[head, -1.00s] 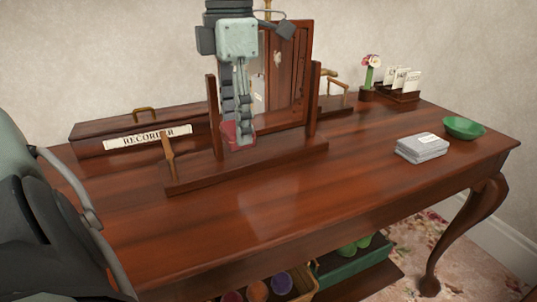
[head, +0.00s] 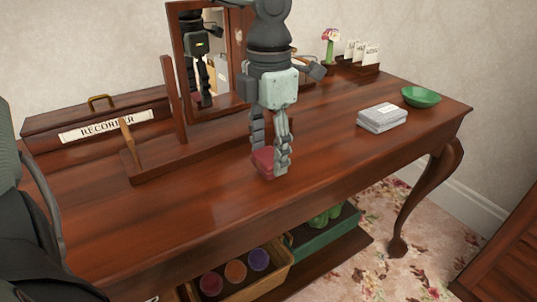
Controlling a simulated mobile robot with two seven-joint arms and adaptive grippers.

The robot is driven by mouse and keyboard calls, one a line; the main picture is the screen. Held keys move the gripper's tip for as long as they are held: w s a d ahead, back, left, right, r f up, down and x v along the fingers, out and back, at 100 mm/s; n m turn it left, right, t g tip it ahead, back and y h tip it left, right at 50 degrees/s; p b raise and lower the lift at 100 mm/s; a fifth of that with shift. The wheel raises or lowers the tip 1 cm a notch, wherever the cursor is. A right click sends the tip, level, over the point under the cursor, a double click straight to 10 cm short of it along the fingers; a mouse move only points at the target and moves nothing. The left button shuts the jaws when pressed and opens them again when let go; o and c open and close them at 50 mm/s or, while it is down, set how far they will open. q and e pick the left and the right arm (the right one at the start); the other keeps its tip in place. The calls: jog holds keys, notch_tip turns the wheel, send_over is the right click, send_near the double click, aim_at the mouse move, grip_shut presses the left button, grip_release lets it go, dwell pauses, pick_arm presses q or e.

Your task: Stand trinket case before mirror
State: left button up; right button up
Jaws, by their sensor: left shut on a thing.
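The trinket case (head: 263,159) is a small red box in the head view, low over the table in front of the mirror's base. My left gripper (head: 272,165) points down and is shut on it, its fingers hiding part of the case. I cannot tell whether the case touches the tabletop. The mirror (head: 219,72) has a dark wooden frame and stands on a wooden base behind and to the left of the gripper. The glass reflects my gripper. My arm covers the mirror's right side. My right gripper is not in view.
A wooden recorder case (head: 95,123) lies at back left. Grey-white cards (head: 382,118) and a green bowl (head: 421,97) are on the right. A flower (head: 330,45) and a letter rack (head: 357,66) stand at the back. The table's front (head: 150,215) is clear.

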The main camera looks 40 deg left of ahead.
aim_at(269, 155)
pick_arm(q)
jog(key=shift+f, duration=0.75)
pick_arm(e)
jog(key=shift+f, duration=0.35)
pick_arm(q)
jog(key=shift+f, duration=0.15)
jog(key=o, duration=1.1)
jog(key=shift+o, duration=0.2)
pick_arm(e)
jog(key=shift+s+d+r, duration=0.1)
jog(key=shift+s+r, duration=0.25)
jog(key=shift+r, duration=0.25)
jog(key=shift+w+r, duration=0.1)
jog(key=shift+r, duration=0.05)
pick_arm(q)
jog(key=shift+r, duration=0.25)
notch_tip(269, 155, up, 12)
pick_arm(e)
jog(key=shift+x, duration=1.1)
